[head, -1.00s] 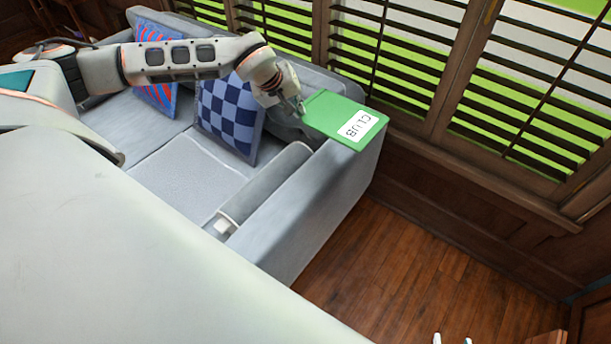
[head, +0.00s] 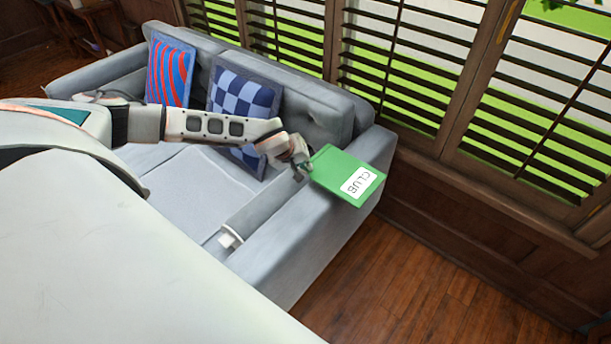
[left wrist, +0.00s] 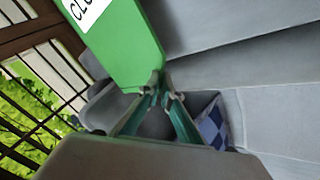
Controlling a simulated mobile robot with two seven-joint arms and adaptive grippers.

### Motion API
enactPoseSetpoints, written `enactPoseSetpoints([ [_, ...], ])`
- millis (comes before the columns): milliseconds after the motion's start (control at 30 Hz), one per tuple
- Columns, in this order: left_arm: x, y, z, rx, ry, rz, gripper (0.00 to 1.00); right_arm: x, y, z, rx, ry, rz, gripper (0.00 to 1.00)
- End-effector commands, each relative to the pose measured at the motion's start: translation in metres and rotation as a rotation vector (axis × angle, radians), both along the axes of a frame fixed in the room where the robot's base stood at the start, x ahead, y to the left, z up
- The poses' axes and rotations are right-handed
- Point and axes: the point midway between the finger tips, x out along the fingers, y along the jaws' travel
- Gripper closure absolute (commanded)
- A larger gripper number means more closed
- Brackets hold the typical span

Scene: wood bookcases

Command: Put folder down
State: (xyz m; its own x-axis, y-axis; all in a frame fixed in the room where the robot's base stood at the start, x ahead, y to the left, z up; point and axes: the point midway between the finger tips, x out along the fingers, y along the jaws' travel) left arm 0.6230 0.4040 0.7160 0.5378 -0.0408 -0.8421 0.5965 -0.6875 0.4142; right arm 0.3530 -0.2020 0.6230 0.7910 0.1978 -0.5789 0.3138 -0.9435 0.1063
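The green folder (head: 340,168) with a white CLUB label is in the head view, over the right armrest of the grey sofa (head: 300,220). My left gripper (head: 305,172) is shut on the folder's left corner. The left wrist view shows the folder (left wrist: 125,45) pinched between the fingertips of my left gripper (left wrist: 158,82). I cannot tell whether the folder touches the armrest. My right gripper does not show clearly in any current view.
A blue checkered pillow (head: 243,95) and a red-and-blue striped pillow (head: 170,72) lean on the sofa back. Slatted windows (head: 400,65) stand behind the sofa. The wood floor (head: 420,275) right of the sofa is clear.

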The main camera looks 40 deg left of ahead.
Motion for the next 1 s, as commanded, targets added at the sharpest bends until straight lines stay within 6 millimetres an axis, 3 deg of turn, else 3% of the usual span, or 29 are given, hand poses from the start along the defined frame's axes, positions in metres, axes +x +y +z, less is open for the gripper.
enactPoseSetpoints([
  [267,-0.001,0.0,-0.038,0.0,0.003,0.0,1.0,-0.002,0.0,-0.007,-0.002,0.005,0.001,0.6],
  [633,-0.001,0.0,-0.042,0.0,0.001,0.0,1.0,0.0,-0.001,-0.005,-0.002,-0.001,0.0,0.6],
  [667,-0.001,0.0,-0.041,0.0,0.001,0.0,0.91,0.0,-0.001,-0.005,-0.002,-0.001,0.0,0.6],
  [700,-0.001,0.0,-0.041,0.0,0.001,0.0,0.89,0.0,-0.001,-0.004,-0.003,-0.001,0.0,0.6],
  [1000,-0.001,0.0,-0.037,0.001,0.001,0.0,0.89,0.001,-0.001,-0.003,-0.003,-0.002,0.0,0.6],
])
